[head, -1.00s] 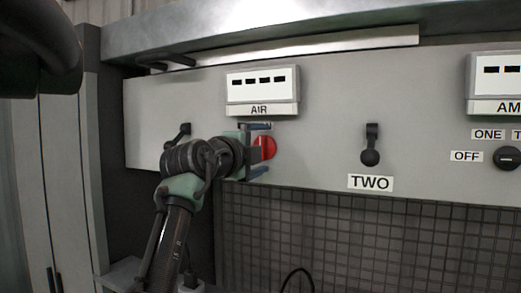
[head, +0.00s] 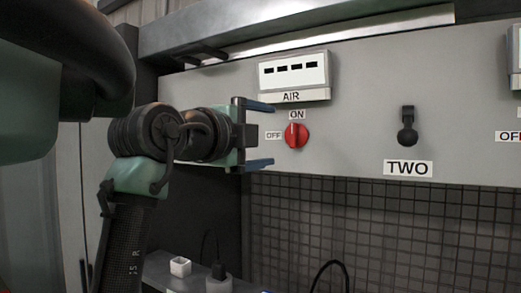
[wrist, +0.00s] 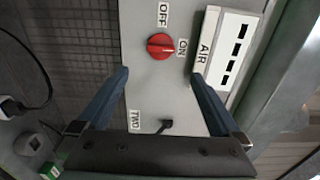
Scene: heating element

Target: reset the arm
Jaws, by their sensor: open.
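My gripper (head: 267,135) is open and empty, its two blue fingers spread in front of the grey control panel (head: 350,100). In the head view it is just left of a red knob (head: 295,136) marked ON above and OFF to its left. The wrist view shows the gripper (wrist: 162,82) with a gap between its fingers, and the red knob (wrist: 160,46) lies beyond the fingertips, apart from them. My arm bends up from the lower left of the head view.
A display labelled AIR (head: 294,73) is above the red knob. A black switch (head: 407,128) sits above a TWO label to the right. A dark tiled wall (head: 370,225) is below the panel. A small white box (head: 180,266) stands on a low shelf.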

